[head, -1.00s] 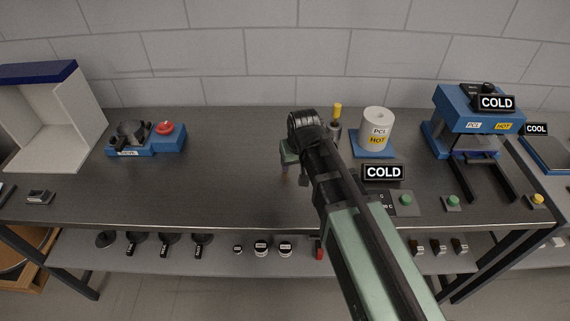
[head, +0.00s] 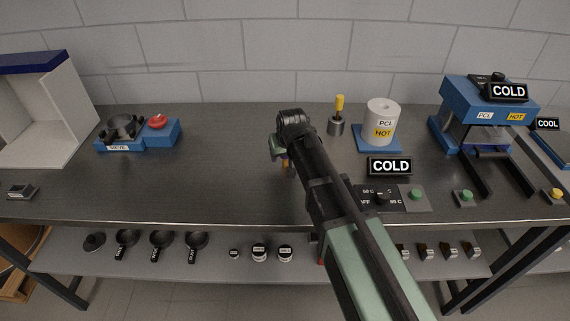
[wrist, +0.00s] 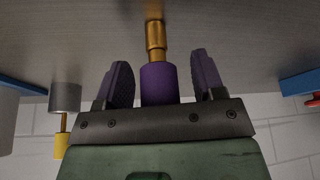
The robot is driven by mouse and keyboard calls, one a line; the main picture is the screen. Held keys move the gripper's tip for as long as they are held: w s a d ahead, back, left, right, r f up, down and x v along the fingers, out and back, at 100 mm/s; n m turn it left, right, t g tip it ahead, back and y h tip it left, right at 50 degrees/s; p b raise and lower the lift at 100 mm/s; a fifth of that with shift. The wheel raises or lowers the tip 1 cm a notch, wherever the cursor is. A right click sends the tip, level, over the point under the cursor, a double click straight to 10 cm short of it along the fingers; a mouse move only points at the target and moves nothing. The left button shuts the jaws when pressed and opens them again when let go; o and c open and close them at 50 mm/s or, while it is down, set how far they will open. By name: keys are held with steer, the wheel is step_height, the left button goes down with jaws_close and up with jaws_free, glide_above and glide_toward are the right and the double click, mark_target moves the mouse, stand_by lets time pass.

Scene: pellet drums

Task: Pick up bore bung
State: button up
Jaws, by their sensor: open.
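A piece with a purple cylindrical grip and a stepped brass stem, which looks like the bore bung (wrist: 159,82), stands between the fingers of my gripper (wrist: 160,84) in the wrist view. Its brass end points to the dark bench top. My gripper is open, with one dark finger on each side of the purple part and a visible gap at both sides. In the head view my gripper (head: 284,160) is low over the middle of the bench. Only a small purple and brass bit shows there; my arm hides much of that area.
A yellow-handled tool in a grey cup (head: 337,126) stands just behind and right, also in the wrist view (wrist: 64,98). A white PCL drum (head: 382,120) is further right. A control panel (head: 395,198) lies at the front right.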

steer(key=shift+f, duration=0.25)
steer(key=shift+w, duration=0.1)
steer(key=c, duration=1)
step_height(320, 180, up, 20)
steer(key=p, duration=2)
steer(key=shift+r+p, duration=0.1)
steer(key=shift+p, duration=0.25)
